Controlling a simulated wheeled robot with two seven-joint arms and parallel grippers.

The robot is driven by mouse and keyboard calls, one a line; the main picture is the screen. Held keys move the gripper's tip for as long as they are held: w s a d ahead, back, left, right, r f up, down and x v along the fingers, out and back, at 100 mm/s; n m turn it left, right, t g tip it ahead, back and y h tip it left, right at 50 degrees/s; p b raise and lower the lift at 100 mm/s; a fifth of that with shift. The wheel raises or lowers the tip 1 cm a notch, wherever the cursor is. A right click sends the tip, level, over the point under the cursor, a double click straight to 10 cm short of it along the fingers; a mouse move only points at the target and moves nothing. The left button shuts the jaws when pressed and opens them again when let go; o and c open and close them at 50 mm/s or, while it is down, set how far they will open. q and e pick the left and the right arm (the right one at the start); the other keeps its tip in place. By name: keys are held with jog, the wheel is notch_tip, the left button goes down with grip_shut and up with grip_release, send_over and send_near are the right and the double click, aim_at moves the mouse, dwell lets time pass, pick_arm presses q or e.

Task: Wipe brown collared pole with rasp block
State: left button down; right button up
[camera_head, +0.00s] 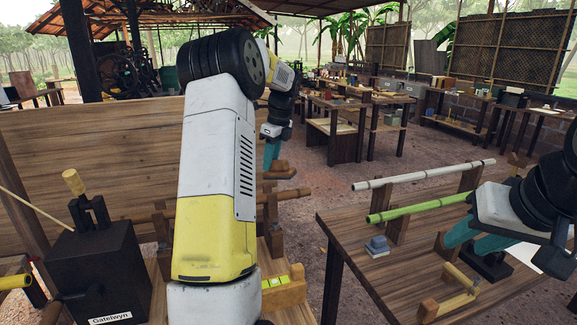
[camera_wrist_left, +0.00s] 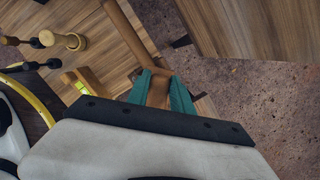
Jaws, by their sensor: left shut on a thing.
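My left gripper (camera_head: 271,156) is shut on a brown block (camera_head: 279,171), which looks like the rasp block. The block also shows between the teal fingers in the left wrist view (camera_wrist_left: 158,93). The brown pole (camera_head: 152,217) lies level across wooden stands, partly hidden behind my left arm. In the left wrist view the pole (camera_wrist_left: 128,34) runs down toward the block. The block is by the pole's right end; whether they touch I cannot tell. My right gripper (camera_head: 473,239) is over the right-hand table, with its teal fingers apart.
A grey pole (camera_head: 420,175) and a green pole (camera_head: 420,207) rest on stands on the right table (camera_head: 350,235). A small blue block (camera_head: 377,245) lies there. A black box labelled Gatelwyn (camera_head: 98,272) stands at left.

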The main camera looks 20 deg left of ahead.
pick_arm(q)
jog(key=shift+d, duration=0.1)
jog(key=shift+w+r, duration=0.1)
jog(key=shift+r, duration=0.1)
jog(key=shift+a+v, duration=0.25)
jog(key=shift+v, duration=1.05)
